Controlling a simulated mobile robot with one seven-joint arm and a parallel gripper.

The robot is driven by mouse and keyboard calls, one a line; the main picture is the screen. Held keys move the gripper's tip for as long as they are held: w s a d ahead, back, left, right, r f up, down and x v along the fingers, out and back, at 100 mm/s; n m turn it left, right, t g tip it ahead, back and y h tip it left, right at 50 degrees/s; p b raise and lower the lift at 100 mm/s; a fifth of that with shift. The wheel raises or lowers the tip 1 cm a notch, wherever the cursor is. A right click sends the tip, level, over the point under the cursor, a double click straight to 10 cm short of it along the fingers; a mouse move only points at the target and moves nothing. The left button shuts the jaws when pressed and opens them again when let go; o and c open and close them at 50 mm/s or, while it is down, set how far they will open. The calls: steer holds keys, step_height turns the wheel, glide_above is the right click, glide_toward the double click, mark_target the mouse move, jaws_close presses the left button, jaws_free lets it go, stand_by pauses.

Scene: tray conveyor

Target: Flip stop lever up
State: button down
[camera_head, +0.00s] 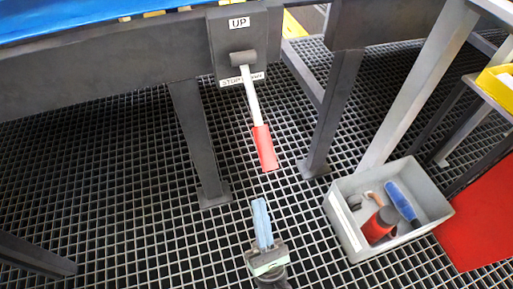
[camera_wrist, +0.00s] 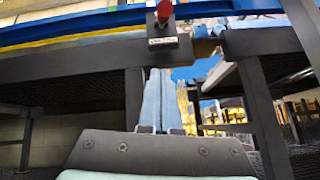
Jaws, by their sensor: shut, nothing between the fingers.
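The stop lever (camera_head: 253,105) has a white shaft and a red handle (camera_head: 265,148). It hangs down from a pivot on a dark plate (camera_head: 231,46) on the conveyor frame, tilted slightly right at its lower end. The plate bears an "UP" label (camera_head: 239,22) above the pivot and another label behind the shaft, partly covered. My gripper (camera_head: 260,203) has light blue fingers, shut and empty, below the handle in the head view and apart from it. In the wrist view the shut fingers (camera_wrist: 157,72) point up toward the plate, and the red handle end (camera_wrist: 164,10) shows above them.
A grey bin (camera_head: 345,222) with a red cylinder, a blue-handled item and other tools stands on the grating at right. Dark conveyor legs (camera_head: 199,140) stand left and right of the lever. A red panel (camera_head: 483,215) is at far right.

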mark_target(263, 165)
steer(key=shift+s, duration=0.1)
steer(key=shift+r, duration=0.1)
steer(key=w+r, duration=0.4)
steer(key=r, duration=0.6)
steer(key=shift+w+r, duration=0.25)
steer(key=shift+r, duration=0.05)
steer(key=shift+s+d+r+g+p, duration=0.1)
steer(key=shift+s+r+g+p, duration=0.35)
steer(key=shift+p, duration=0.75)
